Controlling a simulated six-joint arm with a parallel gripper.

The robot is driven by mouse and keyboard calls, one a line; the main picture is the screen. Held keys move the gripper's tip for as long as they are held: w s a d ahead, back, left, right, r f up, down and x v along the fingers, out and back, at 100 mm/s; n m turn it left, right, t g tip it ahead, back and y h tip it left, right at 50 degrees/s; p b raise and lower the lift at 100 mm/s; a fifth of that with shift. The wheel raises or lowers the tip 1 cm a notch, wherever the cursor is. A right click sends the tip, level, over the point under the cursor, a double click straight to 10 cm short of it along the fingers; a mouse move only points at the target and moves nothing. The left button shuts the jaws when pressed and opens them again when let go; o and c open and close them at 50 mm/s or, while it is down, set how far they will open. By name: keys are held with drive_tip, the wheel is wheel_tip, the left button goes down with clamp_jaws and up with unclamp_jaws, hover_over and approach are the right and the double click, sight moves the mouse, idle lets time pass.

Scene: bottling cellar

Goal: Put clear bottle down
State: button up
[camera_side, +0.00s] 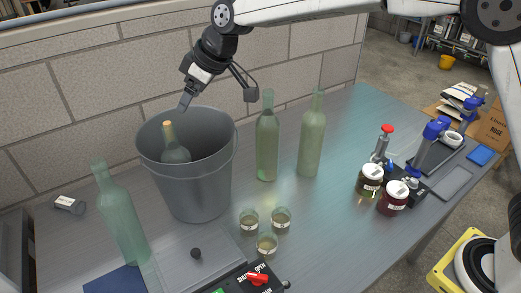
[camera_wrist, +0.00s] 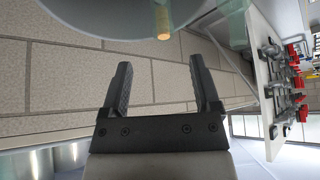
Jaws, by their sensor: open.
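Several pale green, see-through bottles are in the side view; I cannot tell which is the clear bottle. One with a cork (camera_side: 174,148) stands inside the grey bucket (camera_side: 197,190), its lower part hidden by the wall. Two stand on the table right of the bucket, one nearer (camera_side: 267,145) and one further right (camera_side: 311,140). Another (camera_side: 122,217) is at the front left, slanted in the picture. My gripper (camera_side: 217,98) is open and empty above the bucket's rim. In the wrist view its spread fingers (camera_wrist: 159,66) hold nothing; the corked neck (camera_wrist: 163,22) shows beyond them.
Small glass cups (camera_side: 267,244) stand before the bucket. A control box with a red knob (camera_side: 257,279) is at the front. Two jars (camera_side: 392,197) and blue-capped tubes are at right. A block wall (camera_side: 90,90) runs behind.

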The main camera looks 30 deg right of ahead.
drive_tip(key=s+d+f+m+h, duration=0.1)
drive_tip(key=s+d+f, duration=0.1)
drive_tip(key=d, duration=0.3)
drive_tip(key=s+d+f+m+h, duration=0.1)
drive_tip(key=s+d+f+m, duration=0.15)
drive_tip(key=d, duration=0.25)
drive_tip(key=s+d+f+m+h, duration=0.1)
drive_tip(key=s+d+f, duration=0.3)
drive_tip(key=s+d, duration=0.2)
drive_tip(key=s+d+f+m+g, duration=0.1)
drive_tip(key=s+d+f+m, duration=0.1)
drive_tip(key=s+d+f, duration=0.2)
drive_tip(key=s+d+f+m+g+h, duration=0.1)
drive_tip(key=s+d+f+m, duration=0.1)
drive_tip(key=s+d+f, duration=0.2)
drive_tip(key=s+d, duration=0.3)
drive_tip(key=s, duration=0.4)
drive_tip(key=shift+s+d+h, duration=0.3)
drive_tip(key=shift+s+d, duration=0.05)
drive_tip(key=shift+d, duration=0.05)
drive_tip(key=shift+o, duration=0.4)
drive_tip(key=shift+w+r, duration=0.1)
